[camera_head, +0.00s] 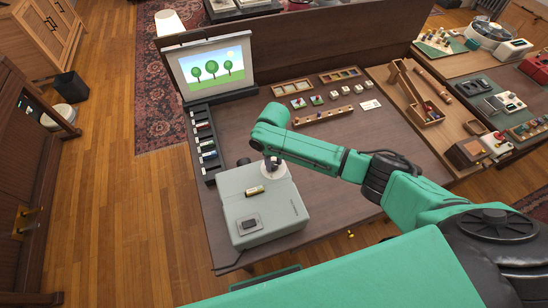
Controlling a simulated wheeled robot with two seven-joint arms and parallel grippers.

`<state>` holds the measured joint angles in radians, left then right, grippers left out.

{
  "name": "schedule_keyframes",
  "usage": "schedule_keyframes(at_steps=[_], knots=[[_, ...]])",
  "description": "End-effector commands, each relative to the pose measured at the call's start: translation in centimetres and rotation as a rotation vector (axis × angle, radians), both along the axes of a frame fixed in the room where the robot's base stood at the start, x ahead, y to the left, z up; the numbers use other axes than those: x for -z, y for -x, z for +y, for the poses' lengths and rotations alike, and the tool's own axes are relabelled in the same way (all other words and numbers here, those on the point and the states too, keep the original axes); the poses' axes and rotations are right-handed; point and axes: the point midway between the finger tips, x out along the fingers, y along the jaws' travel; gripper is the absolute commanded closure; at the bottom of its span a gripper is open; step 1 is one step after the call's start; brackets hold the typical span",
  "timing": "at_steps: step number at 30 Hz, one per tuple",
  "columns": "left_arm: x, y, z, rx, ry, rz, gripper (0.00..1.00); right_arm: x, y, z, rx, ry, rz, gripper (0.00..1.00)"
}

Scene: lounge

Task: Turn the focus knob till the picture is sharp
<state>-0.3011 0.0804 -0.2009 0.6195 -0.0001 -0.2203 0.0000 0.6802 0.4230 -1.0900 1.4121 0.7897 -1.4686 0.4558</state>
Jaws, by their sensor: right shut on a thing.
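A pale grey-green projector (275,214) stands on the dark wooden table, with a dark lens (243,161) at its far end. A brass piece (254,190) and a dark switch panel (249,224) are on its top. My right gripper (271,165) points down at the projector's far right corner, over a pale round disc (275,172). It is shut on the focus knob, which the gripper mostly hides. My left gripper is not in view.
A dark rack (203,146) with small items runs along the table's left edge. The tabletop right of the projector is clear beneath my arm.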

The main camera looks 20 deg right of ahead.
Motion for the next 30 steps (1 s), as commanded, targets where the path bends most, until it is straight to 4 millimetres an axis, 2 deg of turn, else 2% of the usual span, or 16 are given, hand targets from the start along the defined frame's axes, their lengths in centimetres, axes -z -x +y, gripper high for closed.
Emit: schedule_keyframes(at_steps=[6, 7, 9, 18, 22, 26, 30], knots=[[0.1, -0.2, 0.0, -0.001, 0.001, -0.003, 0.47, 0.0, -0.1, 0.0, 0.001, -0.001, -0.004, 1.0], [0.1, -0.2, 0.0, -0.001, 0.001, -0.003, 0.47, 0.0, -0.1, 0.0, 0.001, -0.001, -0.004, 0.55], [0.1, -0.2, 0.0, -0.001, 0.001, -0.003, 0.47, 0.0, -0.1, 0.0, 0.001, -0.001, -0.004, 0.28], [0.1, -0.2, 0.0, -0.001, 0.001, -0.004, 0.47, 0.0, -0.1, 0.0, 0.0, -0.001, -0.003, 0.28], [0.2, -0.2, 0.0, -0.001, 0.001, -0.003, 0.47, -0.8, -0.2, 0.0, 0.0, -0.003, -0.004, 0.28], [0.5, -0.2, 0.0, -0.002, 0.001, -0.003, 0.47, -3.3, -0.2, 0.0, 0.0, -0.003, -0.007, 0.28], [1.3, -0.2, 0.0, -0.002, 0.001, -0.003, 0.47, -7.4, -0.3, 0.1, -0.001, -0.003, -0.008, 0.28]])
